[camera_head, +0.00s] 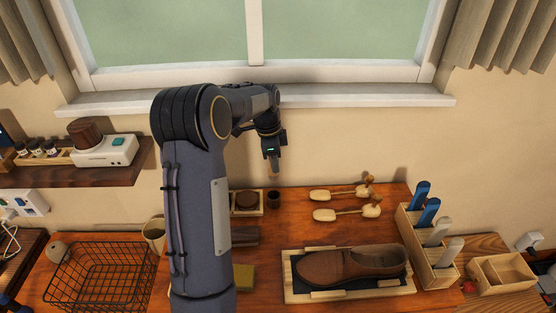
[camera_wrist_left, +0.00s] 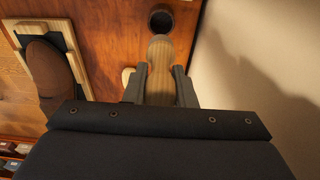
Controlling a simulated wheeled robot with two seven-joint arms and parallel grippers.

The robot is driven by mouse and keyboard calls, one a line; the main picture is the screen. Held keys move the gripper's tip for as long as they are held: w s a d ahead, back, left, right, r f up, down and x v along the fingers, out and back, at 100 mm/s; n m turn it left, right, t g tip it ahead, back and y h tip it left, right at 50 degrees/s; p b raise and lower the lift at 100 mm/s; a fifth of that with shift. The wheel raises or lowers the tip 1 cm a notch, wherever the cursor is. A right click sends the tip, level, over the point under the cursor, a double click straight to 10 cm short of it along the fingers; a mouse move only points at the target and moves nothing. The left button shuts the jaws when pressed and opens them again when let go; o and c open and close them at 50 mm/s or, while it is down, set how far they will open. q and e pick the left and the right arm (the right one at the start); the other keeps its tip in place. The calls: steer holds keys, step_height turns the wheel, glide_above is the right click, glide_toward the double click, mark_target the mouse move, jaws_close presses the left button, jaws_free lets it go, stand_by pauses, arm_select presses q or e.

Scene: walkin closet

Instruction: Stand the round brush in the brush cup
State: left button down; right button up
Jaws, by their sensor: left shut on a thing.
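My left gripper (camera_head: 274,160) is shut on the round brush, high over the back of the bench near the wall. In the left wrist view the brush (camera_wrist_left: 161,75) is a pale wooden piece between the two fingers. Only a small brownish tip of it shows below the fingers in the head view. The brush cup (camera_head: 273,199) is a small dark round cup on the bench, below the gripper and apart from the brush. In the left wrist view the cup's dark opening (camera_wrist_left: 160,20) lies just beyond the brush's end. My right gripper is not in view.
A brown shoe (camera_head: 345,265) lies on a wooden tray (camera_head: 292,291). Two wooden shoe trees (camera_head: 345,213) lie behind it. A square tray (camera_head: 235,208) with a dark round tin is left of the cup. A wire basket (camera_head: 100,280) stands left.

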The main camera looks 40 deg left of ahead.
arm_select(q)
steer(key=shift+f+b, duration=3.8)
steer(key=shift+f, duration=1.45)
steer(key=c, duration=1.1)
jaws_free()
steer(key=r, duration=0.7)
steer(key=shift+s+a+r+b, duration=0.3)
steer(key=shift+s+a+r, duration=0.05)
steer(key=shift+a+r, duration=0.05)
